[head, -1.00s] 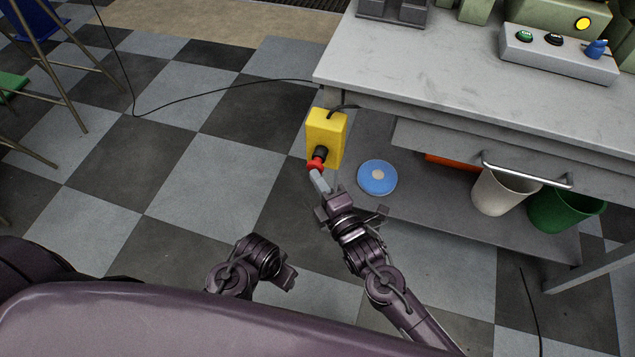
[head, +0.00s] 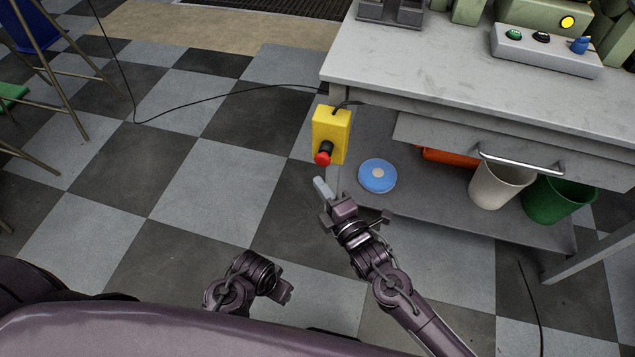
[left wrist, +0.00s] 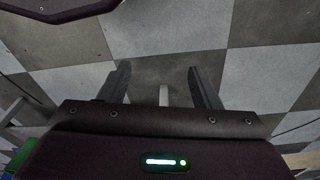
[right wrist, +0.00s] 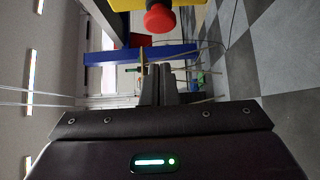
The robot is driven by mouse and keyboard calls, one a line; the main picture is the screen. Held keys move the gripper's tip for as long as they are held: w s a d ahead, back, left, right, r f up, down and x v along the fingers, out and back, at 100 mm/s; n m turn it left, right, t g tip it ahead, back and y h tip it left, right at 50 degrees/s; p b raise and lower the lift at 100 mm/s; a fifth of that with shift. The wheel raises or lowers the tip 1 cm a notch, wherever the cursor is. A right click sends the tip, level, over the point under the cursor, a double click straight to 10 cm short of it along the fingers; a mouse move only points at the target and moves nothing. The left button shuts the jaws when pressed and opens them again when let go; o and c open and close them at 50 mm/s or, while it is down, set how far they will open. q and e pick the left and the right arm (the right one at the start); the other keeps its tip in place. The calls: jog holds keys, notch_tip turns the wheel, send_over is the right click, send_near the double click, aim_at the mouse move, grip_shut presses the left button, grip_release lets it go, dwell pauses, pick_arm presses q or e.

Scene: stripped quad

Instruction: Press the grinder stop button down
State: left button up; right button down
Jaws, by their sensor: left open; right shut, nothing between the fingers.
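The grinder stop button (head: 322,158) is a red mushroom head on a black collar. It sticks out of a yellow box (head: 331,124) fixed at the bench's left front corner. It also shows in the right wrist view (right wrist: 160,18), at the top and off to one side of the fingers. My right gripper (head: 322,188) is shut and empty, below the button with a visible gap between fingertips and red head. My left gripper (left wrist: 160,80) is open and empty, over the checkered floor; in the head view its arm is low and folded at the bottom centre.
The bench (head: 450,60) carries a grey control box (head: 545,50) with a green button, a black button and a blue knob. Its lower shelf (head: 440,205) holds a blue disc (head: 377,176), a white bin (head: 497,185) and a green bin (head: 555,200). Floor left of the bench is open.

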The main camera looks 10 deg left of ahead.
pick_arm(q)
jog(key=f, duration=0.1)
jog(key=f+p, duration=0.1)
jog(key=f, duration=0.1)
jog(key=shift+w+a+f, duration=0.15)
jog(key=shift+w+f, duration=0.05)
jog(key=shift+f, duration=0.1)
pick_arm(e)
jog(key=v, duration=0.9)
jog(key=shift+f, duration=0.15)
pick_arm(q)
jog(key=shift+w+r, duration=0.1)
jog(key=shift+w, duration=0.1)
pick_arm(e)
jog(key=shift+d, duration=0.15)
